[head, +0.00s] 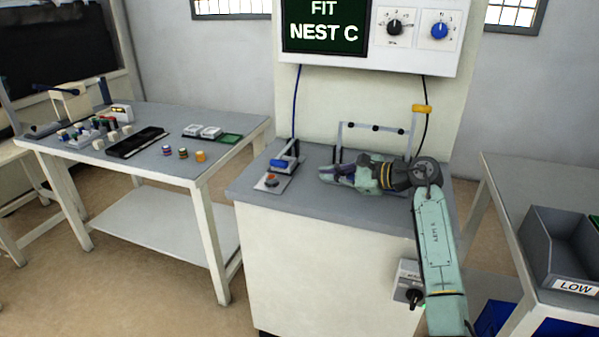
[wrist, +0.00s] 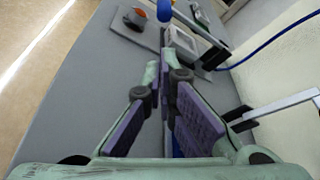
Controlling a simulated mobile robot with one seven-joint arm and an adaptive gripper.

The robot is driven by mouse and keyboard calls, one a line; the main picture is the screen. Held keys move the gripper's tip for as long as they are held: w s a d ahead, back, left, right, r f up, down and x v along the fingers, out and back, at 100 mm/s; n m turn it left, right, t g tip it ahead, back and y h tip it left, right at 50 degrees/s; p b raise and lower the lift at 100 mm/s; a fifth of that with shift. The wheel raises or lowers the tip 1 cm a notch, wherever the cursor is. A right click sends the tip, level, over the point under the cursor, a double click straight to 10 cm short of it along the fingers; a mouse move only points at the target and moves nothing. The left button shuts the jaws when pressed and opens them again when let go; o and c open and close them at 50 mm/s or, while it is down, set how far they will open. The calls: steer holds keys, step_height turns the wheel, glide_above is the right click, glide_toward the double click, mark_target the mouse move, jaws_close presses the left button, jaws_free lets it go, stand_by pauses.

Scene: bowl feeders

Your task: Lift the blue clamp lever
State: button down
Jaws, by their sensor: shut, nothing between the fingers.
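The blue clamp lever (head: 284,162) is on a small grey plate at the left of the grey-topped cabinet, its blue grip lying roughly level. In the wrist view, a blue grip end (wrist: 164,10) shows at the top edge, beyond my fingertips; most of it is out of frame. My gripper (head: 325,174) lies low over the cabinet top, to the right of the lever and apart from it, pointing left. In the wrist view, my gripper (wrist: 163,68) has its fingers close together at the tips, with nothing held.
An orange button (head: 271,181) sits on the plate in front of the lever. A grey frame (head: 375,127) with dark knobs stands behind my gripper. A blue cable (head: 296,110) hangs behind the lever. The cabinet's front edge is clear. A table (head: 150,190) with small parts stands left.

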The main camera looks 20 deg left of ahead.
mark_target(297, 183)
steer(key=p+x, duration=0.3)
steer(key=x, duration=0.6)
steer(key=shift+a+r, duration=0.1)
steer(key=shift+a, duration=0.1)
steer(key=shift+w+a+f, duration=0.1)
steer(key=shift+a+f, duration=0.1)
steer(key=shift+a, duration=0.15)
steer(key=shift+r, duration=0.1)
